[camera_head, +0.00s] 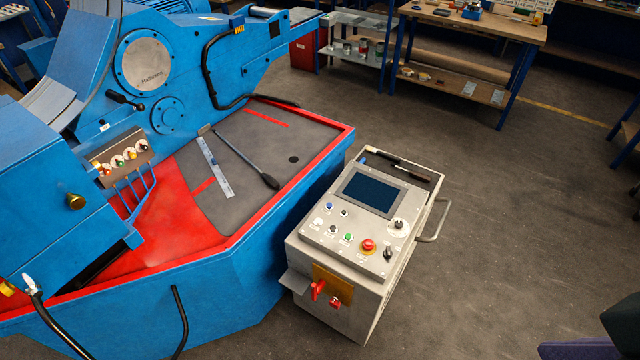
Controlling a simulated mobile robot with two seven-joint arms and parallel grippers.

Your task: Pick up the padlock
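A small red item that looks like a padlock (335,302) is on the orange-yellow plate (325,278) on the front face of the grey control console (345,290). It is too small to make out a shackle. A red handle-like part (318,289) sits just left of it on the same plate.
The console stands against a blue machine (230,295) with a red-edged bed (310,160). A workbench (480,22) stands behind.

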